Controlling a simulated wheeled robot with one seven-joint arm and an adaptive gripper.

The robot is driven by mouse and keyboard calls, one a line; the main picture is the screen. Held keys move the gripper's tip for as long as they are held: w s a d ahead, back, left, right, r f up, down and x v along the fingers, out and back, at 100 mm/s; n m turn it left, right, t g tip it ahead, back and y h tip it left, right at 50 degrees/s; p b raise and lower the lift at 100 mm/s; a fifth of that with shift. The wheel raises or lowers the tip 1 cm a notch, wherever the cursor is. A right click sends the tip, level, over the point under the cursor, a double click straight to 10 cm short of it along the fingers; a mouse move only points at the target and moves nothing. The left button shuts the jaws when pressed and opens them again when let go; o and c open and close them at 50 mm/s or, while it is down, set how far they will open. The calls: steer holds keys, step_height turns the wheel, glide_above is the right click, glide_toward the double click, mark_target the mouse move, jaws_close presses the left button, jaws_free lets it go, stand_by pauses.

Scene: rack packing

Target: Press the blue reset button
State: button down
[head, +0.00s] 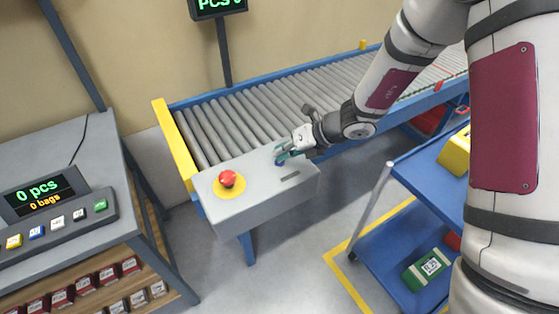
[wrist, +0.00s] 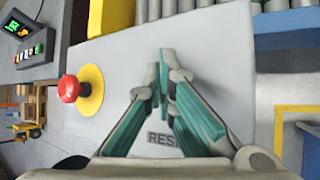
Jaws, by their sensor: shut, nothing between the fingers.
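The grey control box (head: 262,205) stands at the near end of the roller conveyor and carries a RESET label (wrist: 160,140), partly covered in the wrist view. My gripper (head: 281,158) is shut and empty, pointing down at the right part of the box top. In the wrist view, its teal fingers (wrist: 165,68) meet at the tips above the label. The blue reset button is not clearly visible; the fingers seem to hide it. I cannot tell whether the tips touch it.
A red emergency button (head: 227,179) on a yellow disc sits left of my gripper on the same box. The roller conveyor (head: 240,120) runs behind. A blue cart (head: 420,185) stands at the right, and a bench with a counter console (head: 55,215) at the left.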

steer(key=shift+r+p, duration=0.7)
steer(key=shift+r, duration=0.1)
steer(key=shift+r+p, duration=1.8)
steer(key=shift+r, duration=0.7)
steer(key=s+d+r+n+h, duration=0.1)
steer(key=s+d+r+n, duration=0.2)
steer(key=s+r+n, duration=0.45)
steer(key=s+d+r+n+h, duration=0.1)
steer(key=s+d+r+n, duration=0.3)
steer(key=r+n, duration=0.5)
steer(key=s+d+r+n+t+h, duration=0.1)
steer(key=s+d+r+n+h, duration=0.2)
steer(key=s+d+n, duration=0.4)
steer(key=s+d+r+n+h, duration=0.3)
steer(key=s+d+r+n, duration=0.2)
steer(key=s, duration=0.7)
steer(key=d+n, duration=0.2)
steer(key=shift+s+d+t+h, duration=0.3)
steer(key=shift+d+t, duration=0.05)
steer(key=shift+t, duration=0.05)
